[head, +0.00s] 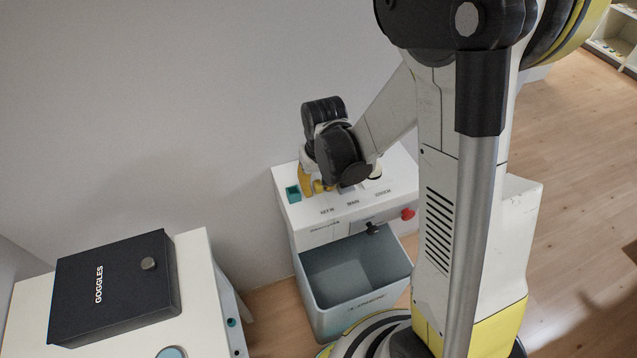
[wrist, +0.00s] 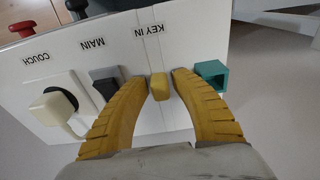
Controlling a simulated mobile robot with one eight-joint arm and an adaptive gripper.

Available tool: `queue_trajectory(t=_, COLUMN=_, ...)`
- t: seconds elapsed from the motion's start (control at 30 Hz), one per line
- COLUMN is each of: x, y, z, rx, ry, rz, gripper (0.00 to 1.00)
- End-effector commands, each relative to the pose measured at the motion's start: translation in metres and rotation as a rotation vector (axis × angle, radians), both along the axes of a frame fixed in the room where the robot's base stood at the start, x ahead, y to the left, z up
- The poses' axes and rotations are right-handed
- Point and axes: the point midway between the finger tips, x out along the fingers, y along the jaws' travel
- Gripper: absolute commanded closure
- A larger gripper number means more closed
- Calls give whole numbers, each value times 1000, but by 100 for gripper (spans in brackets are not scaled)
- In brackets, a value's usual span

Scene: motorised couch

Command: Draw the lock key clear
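The lock key, a small yellow block (wrist: 160,87), stands at the KEY IN label on the white cabinet top (wrist: 190,45). In the wrist view my gripper (wrist: 158,78) has its two yellow fingers on either side of the key. The fingers look parted, with a narrow gap at the key's left; I cannot tell whether the right finger touches it. In the head view my gripper (head: 312,184) is low over the cabinet's back left, and my wrist hides much of the top.
A teal square holder (wrist: 211,74) sits right beside the right finger. A grey open bin (head: 355,290), red knob (head: 407,214) and black goggles box (head: 110,285) show in the head view.

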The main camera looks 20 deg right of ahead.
Motion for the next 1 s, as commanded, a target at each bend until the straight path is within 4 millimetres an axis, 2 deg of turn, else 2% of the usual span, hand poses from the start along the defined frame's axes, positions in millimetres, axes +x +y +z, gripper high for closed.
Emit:
queue_trajectory(t=0.23, x=0, y=0, z=0, rx=0, ry=0, rz=0, gripper=70)
queue_trajectory(t=0.33, x=0, y=0, z=0, rx=0, ry=0, rz=0, gripper=100)
queue_trajectory(t=0.5, x=0, y=0, z=0, rx=0, ry=0, rz=0, gripper=100)
queue_trajectory(t=0.53, x=0, y=0, z=0, rx=0, ry=0, rz=0, gripper=91)
queue_trajectory(t=0.57, x=0, y=0, z=0, rx=0, ry=0, rz=0, gripper=100)
queue_trajectory(t=1.0, x=0, y=0, z=7, rx=0, ry=0, rz=0, gripper=100)
